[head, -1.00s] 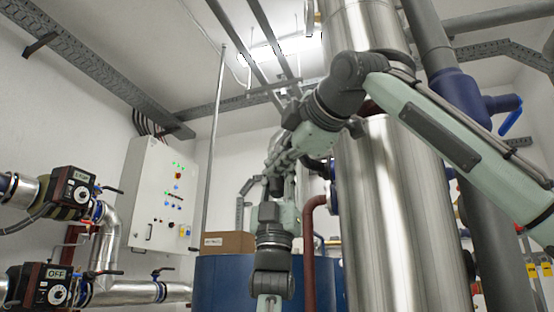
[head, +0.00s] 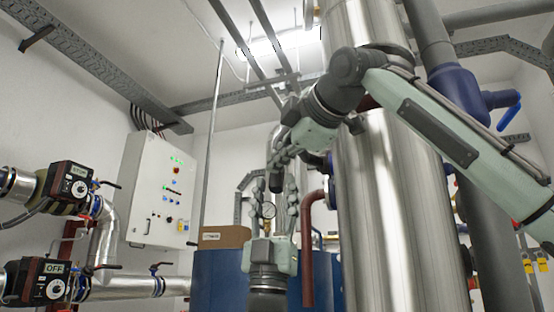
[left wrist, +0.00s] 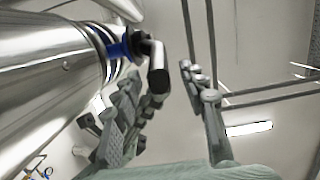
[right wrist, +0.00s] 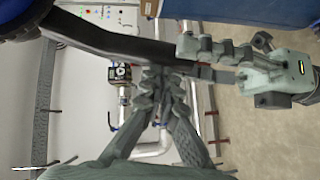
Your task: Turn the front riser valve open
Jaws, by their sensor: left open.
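A valve with a blue body (right wrist: 18,14) and a long dark lever (right wrist: 95,36) shows in the right wrist view. My right gripper (right wrist: 162,74) has its fingertips close together against or just beside the lever; contact is unclear. In the left wrist view, the valve's blue collar (left wrist: 117,45) sits by a steel pipe, with the dark lever end (left wrist: 157,62) pointing between the spread fingers of my left gripper (left wrist: 165,88). In the head view my left gripper (head: 279,195) points up, open, below my right gripper (head: 282,152), which partly hides the valve.
A large steel column (head: 385,215) stands just right of the grippers. Behind are a blue tank (head: 220,280), cardboard box (head: 224,237) and control cabinet (head: 160,195). Another blue valve (head: 460,90) is at upper right.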

